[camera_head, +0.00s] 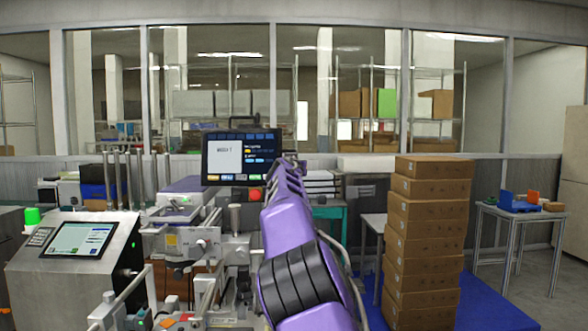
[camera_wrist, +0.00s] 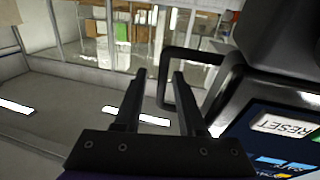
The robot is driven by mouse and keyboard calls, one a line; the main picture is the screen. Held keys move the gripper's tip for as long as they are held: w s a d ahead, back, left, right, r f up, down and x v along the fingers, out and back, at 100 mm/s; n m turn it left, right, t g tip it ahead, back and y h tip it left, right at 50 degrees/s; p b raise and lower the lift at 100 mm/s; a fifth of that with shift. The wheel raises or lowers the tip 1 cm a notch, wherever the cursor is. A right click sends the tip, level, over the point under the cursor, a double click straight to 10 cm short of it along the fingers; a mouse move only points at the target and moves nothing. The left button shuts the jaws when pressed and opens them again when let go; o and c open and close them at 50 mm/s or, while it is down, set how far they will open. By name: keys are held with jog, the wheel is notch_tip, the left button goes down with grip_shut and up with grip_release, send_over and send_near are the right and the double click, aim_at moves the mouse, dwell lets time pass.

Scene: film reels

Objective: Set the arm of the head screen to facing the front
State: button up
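The head screen (camera_head: 240,157) is a black-framed display, lit and turned toward the body camera in the head view. In the wrist view part of its face with a RESET label (camera_wrist: 285,126) shows at the lower right. A black bar loop (camera_wrist: 192,53) stands out beside the screen housing. My gripper (camera_wrist: 157,78) is open, its two black fingers apart. One side of the loop appears between or just beyond the fingertips; I cannot tell whether they touch. In the head view my purple arm reaches up to the screen's right edge, and my gripper is mostly hidden.
A tilted control panel (camera_head: 80,240) on a metal cabinet stands at the left. A tall stack of cardboard boxes (camera_head: 428,240) stands right of my arm. A small table (camera_head: 519,212) with a blue item is farther right. Windows and shelves are behind.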

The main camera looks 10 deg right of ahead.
jog(key=b+v, duration=0.8)
jog(key=v, duration=0.9)
jog(key=shift+b, duration=0.4)
jog(key=shift+s, duration=0.1)
